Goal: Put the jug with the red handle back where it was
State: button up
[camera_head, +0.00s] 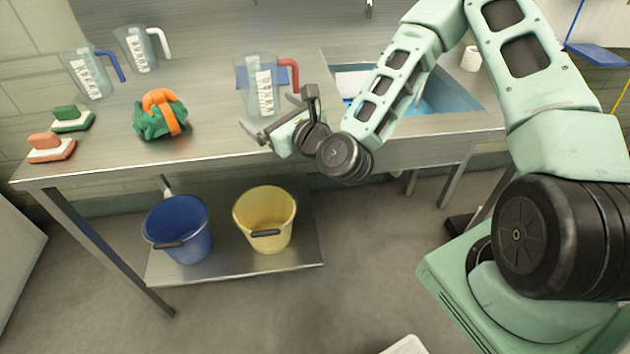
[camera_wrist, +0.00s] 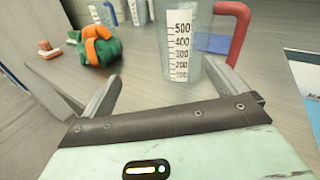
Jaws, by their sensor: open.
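The jug with the red handle (camera_head: 258,86) is clear with a white measuring scale and stands upright on the metal counter, left of the sink. Its red handle points right. In the wrist view the jug (camera_wrist: 182,45) stands just beyond my fingers, with its scale facing me and its handle (camera_wrist: 236,30) at the upper right. My gripper (camera_head: 275,117) is open and empty at the counter's front edge, in front of the jug. In the wrist view both fingers of my gripper (camera_wrist: 155,95) are spread apart, with nothing between them.
A blue-handled jug (camera_head: 88,75) and a white-handled jug (camera_head: 139,48) stand at the back left. A green and orange cloth bundle (camera_head: 160,116) and two brushes (camera_head: 72,120) lie at left. A sink (camera_head: 440,95) is at right. Blue (camera_head: 178,228) and yellow (camera_head: 265,217) buckets stand below.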

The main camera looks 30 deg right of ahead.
jog(key=s+a+f+n+g+y, duration=0.1)
jog(key=a+n+g, duration=0.1)
jog(key=a+n, duration=0.1)
jog(key=s+a+n+g+y, duration=0.1)
jog(key=s+a+n+g, duration=0.1)
jog(key=n, duration=0.3)
jog(key=s+a+f+n+g+y, duration=0.1)
jog(key=s+a+n+g, duration=0.1)
jog(key=a+n, duration=0.2)
jog(key=shift+s+a+f+n+y, duration=0.1)
jog(key=shift+s+f+n+y, duration=0.1)
jog(key=shift+f+n+y, duration=0.3)
jog(key=s+n+g+h, duration=0.4)
jog(key=s+n+g, duration=0.4)
jog(key=s+n, duration=0.75)
jog(key=s+d+r+n+g+h, duration=0.2)
jog(key=s+d+r+n+h, duration=0.1)
jog(key=s+r+n, duration=0.4)
jog(key=s+d+n, duration=0.1)
jog(key=s+n, duration=0.1)
jog(key=n, duration=0.1)
jog(key=shift+s+d+n+g+h, duration=0.2)
jog(key=shift+s+n+g+h, duration=0.1)
jog(key=shift+s+n+g, duration=0.1)
jog(key=shift+r, duration=0.1)
